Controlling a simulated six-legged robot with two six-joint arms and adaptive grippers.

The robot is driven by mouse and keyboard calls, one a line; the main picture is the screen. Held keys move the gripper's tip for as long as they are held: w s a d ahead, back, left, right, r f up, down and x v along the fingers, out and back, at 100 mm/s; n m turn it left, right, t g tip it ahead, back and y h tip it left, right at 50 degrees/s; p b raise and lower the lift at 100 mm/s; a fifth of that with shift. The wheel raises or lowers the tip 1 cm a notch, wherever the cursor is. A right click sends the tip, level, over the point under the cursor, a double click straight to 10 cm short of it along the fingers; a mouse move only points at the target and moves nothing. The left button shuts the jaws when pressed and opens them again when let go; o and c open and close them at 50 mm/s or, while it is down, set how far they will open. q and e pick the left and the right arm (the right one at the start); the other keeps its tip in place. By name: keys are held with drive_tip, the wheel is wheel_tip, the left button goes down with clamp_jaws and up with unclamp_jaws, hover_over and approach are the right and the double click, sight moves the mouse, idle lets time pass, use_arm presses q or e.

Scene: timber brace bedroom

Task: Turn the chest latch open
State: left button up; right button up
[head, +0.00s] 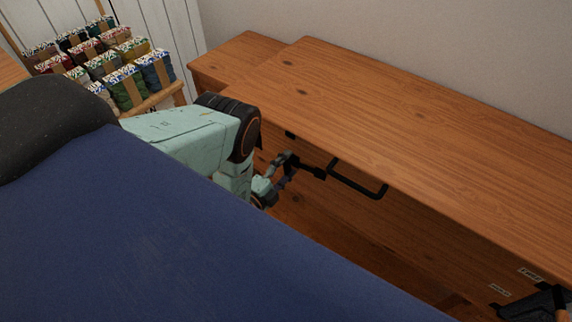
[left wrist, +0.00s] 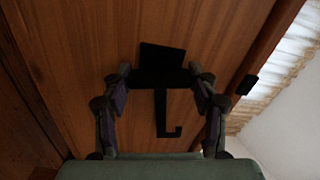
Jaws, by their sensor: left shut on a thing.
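The wooden chest (head: 420,120) has a brown plank top and fills the right half of the head view. A black U-shaped handle (head: 358,182) stands out from its front. My left gripper (head: 292,166) is at the chest front, just left of that handle. It is shut on the black latch (head: 313,172). In the left wrist view the fingertips (left wrist: 160,72) press on both sides of the latch, whose dark plate (left wrist: 162,57) shows between them. A black hooked bar (left wrist: 161,115) shows below the latch there.
A rack of colourful bundles (head: 105,65) stands at the upper left, by a white panelled wall. A small black fitting (left wrist: 246,84) sits near the chest edge. The chest top is bare.

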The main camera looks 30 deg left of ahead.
use_arm(q)
drive_tip(key=shift+m+p, duration=0.3)
drive_tip(key=shift+m, duration=1)
drive_tip(key=o, duration=1.7)
drive_tip(key=shift+s, duration=0.1)
drive_tip(key=s, duration=0.7)
drive_tip(key=shift+s+a, duration=0.15)
drive_tip(key=shift+a, duration=0.15)
